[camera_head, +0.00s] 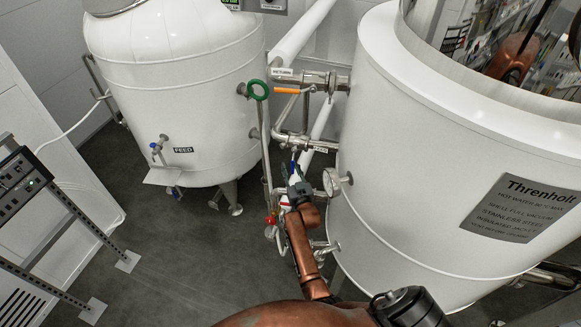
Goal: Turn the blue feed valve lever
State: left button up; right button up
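The left white tank (180,75) carries a black "FEED" label (183,150). A small valve with a blue lever (155,147) sits just left of that label, above a small white shelf. My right gripper (295,172) is small and dark at the end of my copper arm, among the pipes between the two tanks. It is well to the right of the blue lever and apart from it. Its fingers are too small and cluttered to tell whether they are open or shut. My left gripper is not in view.
A large white tank (440,175) labelled "Threnholt" stands right, with a gauge (332,182). Between the tanks are pipes, a green ring handle (258,90) and an orange lever (286,90). A metal frame with a control box (22,180) stands left. Grey floor (170,255) is clear in front.

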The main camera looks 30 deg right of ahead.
jog(key=shift+r, duration=0.1)
jog(key=shift+s+d, duration=0.3)
jog(key=shift+d, duration=0.15)
jog(key=c, duration=0.3)
grip_shut()
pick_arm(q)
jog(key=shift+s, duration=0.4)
